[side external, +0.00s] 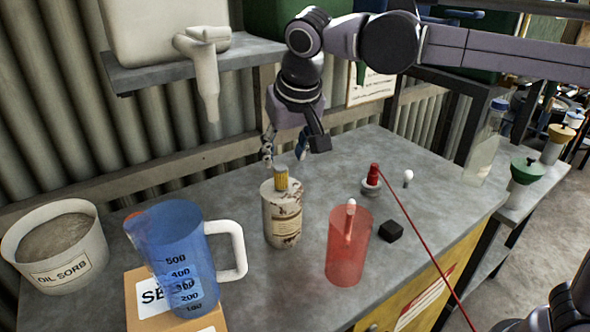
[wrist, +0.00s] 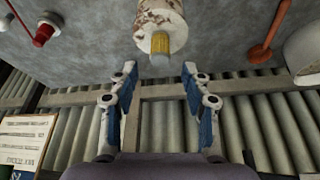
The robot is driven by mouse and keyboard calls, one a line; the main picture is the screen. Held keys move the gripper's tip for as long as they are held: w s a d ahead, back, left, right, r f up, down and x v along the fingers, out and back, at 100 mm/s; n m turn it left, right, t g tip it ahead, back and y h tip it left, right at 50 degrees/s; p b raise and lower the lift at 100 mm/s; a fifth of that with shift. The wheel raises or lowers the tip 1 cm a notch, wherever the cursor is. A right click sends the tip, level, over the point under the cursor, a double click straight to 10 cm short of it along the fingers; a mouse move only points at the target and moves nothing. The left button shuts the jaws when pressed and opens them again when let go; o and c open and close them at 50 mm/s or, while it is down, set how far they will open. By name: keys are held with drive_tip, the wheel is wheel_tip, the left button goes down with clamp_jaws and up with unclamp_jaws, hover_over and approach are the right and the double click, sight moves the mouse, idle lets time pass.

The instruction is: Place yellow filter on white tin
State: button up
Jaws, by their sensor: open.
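The white tin (side external: 282,217) is a rusty, cream-white cylinder with a label, upright near the middle of the bench. The small yellow filter (side external: 281,178) stands upright on top of it, apparently resting on the lid. My gripper (side external: 284,153) is open, just above the filter, with one finger to either side and nothing between them. In the wrist view, the filter (wrist: 160,43) and tin (wrist: 150,14) lie straight beyond my open fingertips (wrist: 159,72). The filter is clear of both fingers there.
A blue jug (side external: 172,250) on a box and an OIL SORB tub (side external: 55,262) stand left. A translucent red cup (side external: 347,250), black block (side external: 391,231), corded red piece (side external: 373,174) and white bulb (side external: 408,176) are right. A shelf (side external: 185,62) overhangs at back left.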

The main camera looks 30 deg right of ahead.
drive_tip(key=v, duration=0.5)
drive_tip(key=s+d+f+n+t, duration=0.1)
drive_tip(key=s+d+f, duration=0.6)
drive_tip(key=d+f, duration=0.1)
drive_tip(key=s+d+f+n+t, duration=0.1)
drive_tip(key=s+d+f, duration=0.6)
drive_tip(key=d+f, duration=0.2)
drive_tip(key=shift+d+t+y, duration=0.3)
drive_tip(key=shift+d+y, duration=0.1)
drive_tip(key=shift+d, duration=0.5)
